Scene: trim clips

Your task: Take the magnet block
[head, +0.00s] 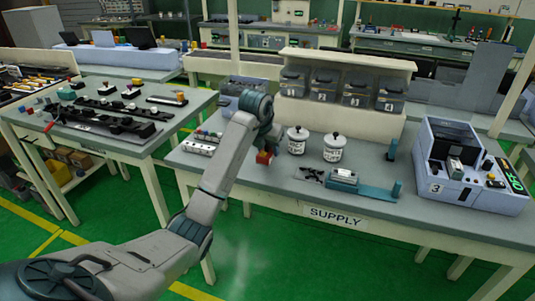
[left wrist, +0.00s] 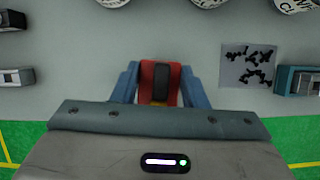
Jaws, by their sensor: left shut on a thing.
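The magnet block (head: 264,157) is a small red piece at the tip of my left arm, over the front left part of the supply table (head: 330,212). My left gripper (head: 267,149) is shut on it. In the left wrist view, the block (left wrist: 146,80), red with a dark middle strip, sits between the two blue fingers of my left gripper (left wrist: 160,78). Its lower part is hidden by the gripper body. I cannot tell whether the block touches the table top. My right gripper is in neither view.
Two white jars (head: 334,149) stand right of the gripper. Dark clips (head: 310,174) and a teal-and-white fixture (head: 345,177) lie nearer the front edge. A machine marked 3 (head: 468,170) stands at the right. Labelled bins (head: 325,90) stand behind. Another table (head: 110,110) is at the left.

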